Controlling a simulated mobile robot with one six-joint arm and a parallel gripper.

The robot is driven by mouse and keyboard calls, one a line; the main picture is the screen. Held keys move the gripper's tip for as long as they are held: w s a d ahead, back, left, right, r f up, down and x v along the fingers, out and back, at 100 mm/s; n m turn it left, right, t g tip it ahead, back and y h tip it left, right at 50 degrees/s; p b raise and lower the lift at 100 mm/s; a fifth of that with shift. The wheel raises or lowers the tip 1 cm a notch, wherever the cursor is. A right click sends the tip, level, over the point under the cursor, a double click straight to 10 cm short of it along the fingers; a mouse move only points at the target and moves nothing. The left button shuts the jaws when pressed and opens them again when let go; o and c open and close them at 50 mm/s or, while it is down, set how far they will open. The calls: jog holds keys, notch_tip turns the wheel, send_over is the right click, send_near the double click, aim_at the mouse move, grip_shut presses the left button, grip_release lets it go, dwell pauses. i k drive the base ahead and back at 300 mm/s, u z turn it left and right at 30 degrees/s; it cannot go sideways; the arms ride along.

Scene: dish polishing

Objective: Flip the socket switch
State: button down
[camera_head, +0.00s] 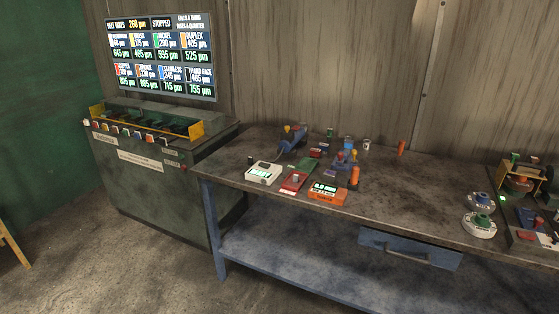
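No socket switch can be made out for certain at this size. A dark panel with small red parts (530,236) lies at the right end of the workbench and is too small to read. A small green light (502,198) glows just above it. A green cabinet (150,190) at the left carries a row of coloured buttons (125,131) on its front edge and a small red spot on its front. My gripper is not in view.
The metal workbench (420,215) has a blue drawer (410,248) and lower shelf (290,262). A white device (263,173), an orange meter (328,194) and a blue vise (291,139) stand on it. Floor in front is clear.

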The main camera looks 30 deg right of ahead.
aim_at(262, 165)
jog(key=u, duration=0.05)
jog(key=i, duration=1)
jog(key=z, duration=0.05)
